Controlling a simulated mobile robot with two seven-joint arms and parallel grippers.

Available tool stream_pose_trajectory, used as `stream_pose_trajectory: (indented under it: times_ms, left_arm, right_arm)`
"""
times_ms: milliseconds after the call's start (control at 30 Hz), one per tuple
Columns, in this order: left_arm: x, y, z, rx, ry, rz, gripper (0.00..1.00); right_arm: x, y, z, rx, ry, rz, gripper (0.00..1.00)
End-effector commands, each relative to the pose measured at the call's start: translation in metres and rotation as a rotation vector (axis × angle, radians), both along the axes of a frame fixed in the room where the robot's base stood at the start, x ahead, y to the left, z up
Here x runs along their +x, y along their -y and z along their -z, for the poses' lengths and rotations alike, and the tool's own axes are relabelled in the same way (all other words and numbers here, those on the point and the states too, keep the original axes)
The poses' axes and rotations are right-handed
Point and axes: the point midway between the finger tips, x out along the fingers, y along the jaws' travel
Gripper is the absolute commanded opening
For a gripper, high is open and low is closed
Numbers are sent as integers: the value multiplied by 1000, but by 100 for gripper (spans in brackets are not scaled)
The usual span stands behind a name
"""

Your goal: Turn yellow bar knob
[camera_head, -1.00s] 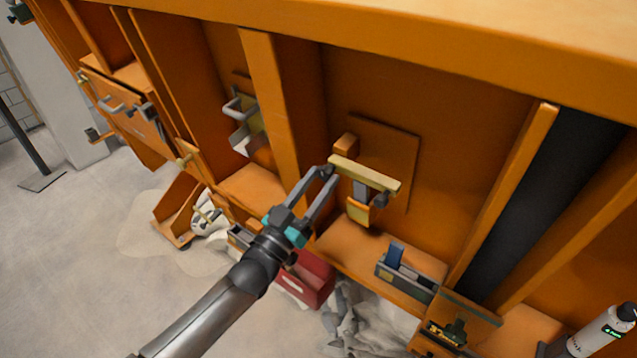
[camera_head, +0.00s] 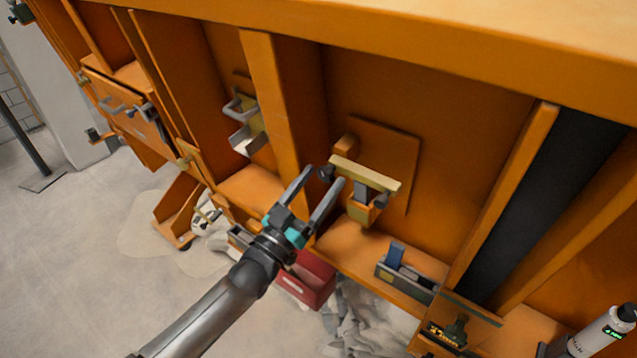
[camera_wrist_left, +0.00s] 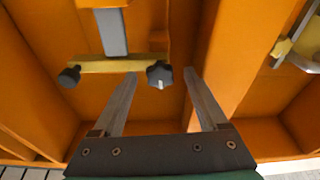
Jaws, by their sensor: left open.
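A yellow bar (camera_head: 365,173) is mounted in the middle bay of the orange frame, on a bracket with a grey strip. It carries a dark knob at each end. The left-end knob (camera_head: 326,172) shows in the left wrist view as a dark lobed knob (camera_wrist_left: 160,75). The other knob (camera_head: 380,201) hangs at the far end, also seen in the wrist view (camera_wrist_left: 69,76). My left gripper (camera_head: 325,175) is open and empty, its fingertips on either side of the left-end knob in the picture. I cannot tell whether they touch it. My right gripper is not in view.
An orange upright (camera_head: 270,110) stands just left of the gripper. A grey handle (camera_head: 240,108) sits in the bay beyond it. Below are a red box (camera_head: 307,280) and a grey holder with a blue piece (camera_head: 396,256). The floor at left is mostly clear.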

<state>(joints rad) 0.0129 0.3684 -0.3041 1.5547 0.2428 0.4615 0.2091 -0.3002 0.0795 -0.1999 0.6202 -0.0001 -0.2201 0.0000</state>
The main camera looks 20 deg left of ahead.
Motion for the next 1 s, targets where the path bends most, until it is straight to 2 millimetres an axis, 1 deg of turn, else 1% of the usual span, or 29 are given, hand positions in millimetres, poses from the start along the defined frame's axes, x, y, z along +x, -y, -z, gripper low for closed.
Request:
stream_pose_trajectory:
  times_ms: [167, 267, 367, 800, 1000]
  left_arm:
    - [-3, -1, 2, 0, 0, 0, 76]
    - [-12, -4, 6, 1, -3, -1, 76]
    - [-25, -9, 11, 1, -2, 0, 76]
    - [-100, -34, 40, 1, -3, 0, 76]
    - [-124, -43, 49, 1, -2, 0, 76]
  right_arm:
    - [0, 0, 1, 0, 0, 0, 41]
    - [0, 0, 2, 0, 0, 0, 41]
    - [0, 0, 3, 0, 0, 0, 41]
    - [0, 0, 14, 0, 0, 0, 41]
    - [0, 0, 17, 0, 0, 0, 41]
